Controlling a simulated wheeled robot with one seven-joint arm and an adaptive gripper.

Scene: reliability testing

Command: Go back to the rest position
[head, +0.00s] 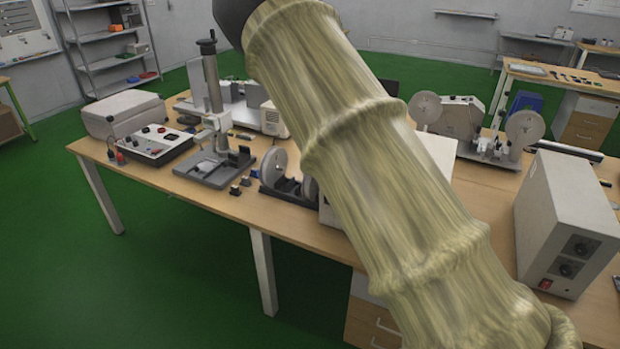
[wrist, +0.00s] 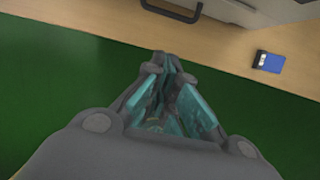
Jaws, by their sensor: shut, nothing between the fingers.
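My gripper (wrist: 165,62) shows in the wrist view with its fingers together and nothing between them. Its tips are seen against the green floor, close to the front edge of a wooden table. My arm, in a yellowish sleeve, crosses the head view from the upper middle to the lower right. The gripper itself does not show in the head view.
The wooden workbench (head: 222,207) carries a test stand (head: 212,85), a control box (head: 155,145), a reel machine (head: 460,118) and a grey box with knobs (head: 560,215). A small blue item (wrist: 269,61) lies near the table edge. Green floor (head: 60,270) is clear at the left.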

